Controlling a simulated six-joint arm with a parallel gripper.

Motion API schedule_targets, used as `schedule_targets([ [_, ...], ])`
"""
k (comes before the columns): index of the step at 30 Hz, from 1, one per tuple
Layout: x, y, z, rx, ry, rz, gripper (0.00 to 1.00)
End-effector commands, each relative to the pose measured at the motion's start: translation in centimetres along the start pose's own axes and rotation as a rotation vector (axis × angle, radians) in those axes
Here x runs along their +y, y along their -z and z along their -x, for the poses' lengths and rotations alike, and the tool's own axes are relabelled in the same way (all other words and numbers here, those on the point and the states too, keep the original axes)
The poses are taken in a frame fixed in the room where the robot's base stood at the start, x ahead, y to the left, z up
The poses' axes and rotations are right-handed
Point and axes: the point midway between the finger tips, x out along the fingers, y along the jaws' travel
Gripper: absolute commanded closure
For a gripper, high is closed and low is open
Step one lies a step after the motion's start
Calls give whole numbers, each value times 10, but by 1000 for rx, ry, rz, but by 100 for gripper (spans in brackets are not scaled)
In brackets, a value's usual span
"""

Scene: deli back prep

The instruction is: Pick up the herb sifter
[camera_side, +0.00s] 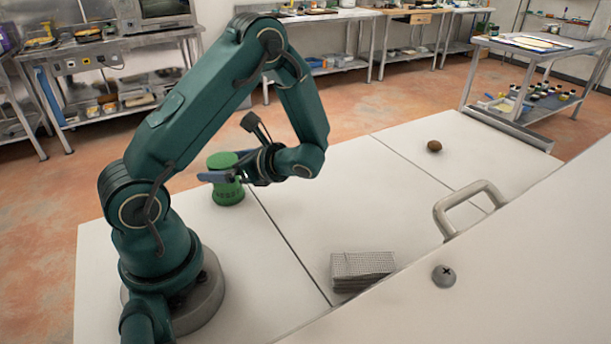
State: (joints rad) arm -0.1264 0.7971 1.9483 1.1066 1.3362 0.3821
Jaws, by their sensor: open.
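The herb sifter (229,193) looks to be the green cylindrical container standing upright on the white table, left of the picture's middle. My gripper (212,167) is at the sifter, with its fingers pointing left. The gripper is open. I cannot tell whether either finger touches the sifter.
A small brown round object (434,146) lies at the table's far right. A grey gridded block (361,270) sits near the front. A white panel with a metal handle (470,207) fills the lower right. The table's middle is clear.

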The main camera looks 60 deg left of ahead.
Motion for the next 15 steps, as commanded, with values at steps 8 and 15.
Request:
schedule_targets([
  [8, 0, 0, -29, 0, -2, 0, 0],
  [15, 0, 0, -32, 1, -1, 0, 0],
])
